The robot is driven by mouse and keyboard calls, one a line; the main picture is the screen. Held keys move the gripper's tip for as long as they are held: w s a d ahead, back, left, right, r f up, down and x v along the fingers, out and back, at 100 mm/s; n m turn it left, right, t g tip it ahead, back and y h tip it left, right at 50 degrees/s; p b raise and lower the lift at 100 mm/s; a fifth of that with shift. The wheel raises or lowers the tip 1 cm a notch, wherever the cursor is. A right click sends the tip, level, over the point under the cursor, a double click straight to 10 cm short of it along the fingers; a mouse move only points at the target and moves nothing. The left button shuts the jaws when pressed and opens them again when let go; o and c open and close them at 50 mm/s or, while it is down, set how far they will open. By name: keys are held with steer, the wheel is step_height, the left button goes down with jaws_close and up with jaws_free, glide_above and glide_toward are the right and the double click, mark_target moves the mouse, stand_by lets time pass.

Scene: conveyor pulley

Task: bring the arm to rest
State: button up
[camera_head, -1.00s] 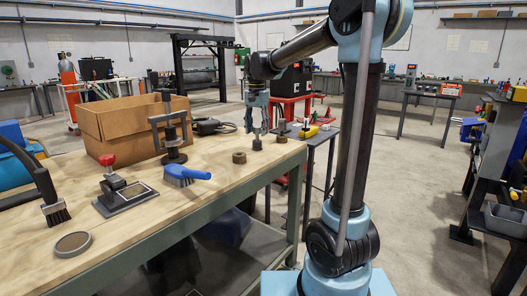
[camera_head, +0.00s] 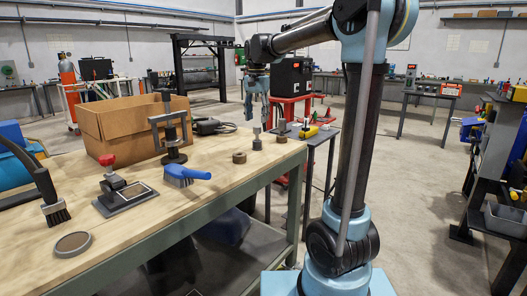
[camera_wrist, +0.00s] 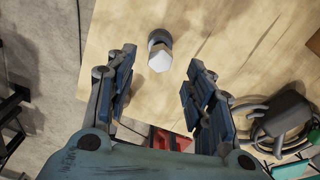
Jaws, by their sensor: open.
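My arm reaches out over the wooden workbench (camera_head: 215,192) from its blue base at the right. My gripper (camera_head: 257,118) points down above the far right corner of the bench, with its fingers apart and nothing between them. A small grey post (camera_head: 257,140) stands upright on the bench just below the gripper. In the wrist view, my gripper (camera_wrist: 158,85) shows its two blue pad fingers spread wide, and the post (camera_wrist: 160,56) lies beyond the fingertips, apart from them.
Dark round pieces (camera_head: 239,157) lie near the post. Open floor lies right of my arm.

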steer(key=s+d+f+n+t, duration=0.1)
steer(key=s+d+f, duration=0.4)
steer(key=s+d, duration=0.35)
steer(key=s+d+f+n, duration=0.2)
steer(key=s+d+f, duration=0.2)
steer(key=s+d, duration=0.4)
steer(key=s+d+f+n, duration=0.1)
steer(key=s+d+f, duration=0.1)
steer(key=s+f, duration=0.5)
steer(key=s+d+f+n+t, duration=0.1)
steer(key=s+d+f, duration=0.2)
steer(key=s+f, duration=0.5)
steer(key=shift+f, duration=0.85)
steer(key=shift+s, duration=0.1)
